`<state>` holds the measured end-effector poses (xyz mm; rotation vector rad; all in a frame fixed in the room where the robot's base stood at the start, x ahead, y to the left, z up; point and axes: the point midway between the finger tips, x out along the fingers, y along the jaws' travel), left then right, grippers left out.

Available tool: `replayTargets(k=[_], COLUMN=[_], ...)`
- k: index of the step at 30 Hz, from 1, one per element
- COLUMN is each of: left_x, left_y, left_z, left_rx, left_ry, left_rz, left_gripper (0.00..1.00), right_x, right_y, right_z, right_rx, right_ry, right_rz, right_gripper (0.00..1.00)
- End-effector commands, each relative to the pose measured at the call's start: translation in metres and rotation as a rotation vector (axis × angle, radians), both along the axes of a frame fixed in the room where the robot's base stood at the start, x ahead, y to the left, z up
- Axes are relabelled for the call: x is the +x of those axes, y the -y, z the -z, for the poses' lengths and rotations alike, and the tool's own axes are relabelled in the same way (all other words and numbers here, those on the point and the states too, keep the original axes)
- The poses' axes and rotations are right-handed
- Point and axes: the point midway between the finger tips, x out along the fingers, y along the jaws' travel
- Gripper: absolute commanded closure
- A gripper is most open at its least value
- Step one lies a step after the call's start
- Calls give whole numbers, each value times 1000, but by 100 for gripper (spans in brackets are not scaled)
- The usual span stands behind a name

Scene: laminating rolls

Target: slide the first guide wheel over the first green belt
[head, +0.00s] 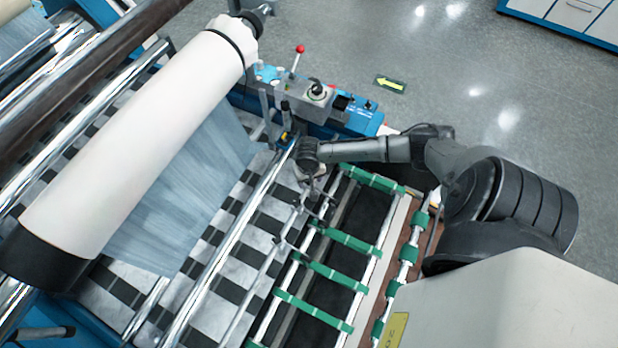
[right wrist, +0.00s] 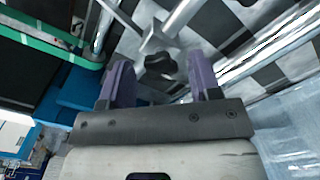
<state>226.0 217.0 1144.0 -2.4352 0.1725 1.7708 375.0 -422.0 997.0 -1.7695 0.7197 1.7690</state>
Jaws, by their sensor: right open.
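My right gripper (head: 316,186) reaches in from the right over the rods near the control box end. In the right wrist view its two purple fingers (right wrist: 158,84) stand apart, with nothing between the pads. A black knob on a metal block (right wrist: 160,65), apparently part of a guide wheel, lies just beyond the fingertips. The first green belt (head: 372,180) runs across the rollers right of the gripper; a green belt also shows in the right wrist view (right wrist: 48,42). Other guide wheel parts (head: 280,240) sit along the thin rod. The wheel near my gripper is partly hidden. My left gripper is out of view.
More green belts (head: 348,242) cross the dark gap in parallel. A large white roll (head: 140,130) lies at the left above the checkered bed. A blue control box (head: 345,112) with a red-knobbed lever (head: 299,50) stands behind my right gripper. Open floor lies beyond.

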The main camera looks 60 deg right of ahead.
Motion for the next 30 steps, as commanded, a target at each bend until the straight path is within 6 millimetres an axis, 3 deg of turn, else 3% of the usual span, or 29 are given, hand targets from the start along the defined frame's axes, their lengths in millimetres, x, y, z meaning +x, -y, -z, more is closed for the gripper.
replayTargets(k=[7,25,30], left_x=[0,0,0], left_y=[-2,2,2], left_z=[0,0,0], left_rx=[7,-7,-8], left_ry=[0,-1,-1], left_rz=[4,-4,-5], left_gripper=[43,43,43], right_x=[0,0,0], right_y=[0,0,0], right_z=[0,0,0], right_rx=[0,0,0], right_ry=[0,0,0], right_rz=[0,0,0], right_gripper=[43,100,100])
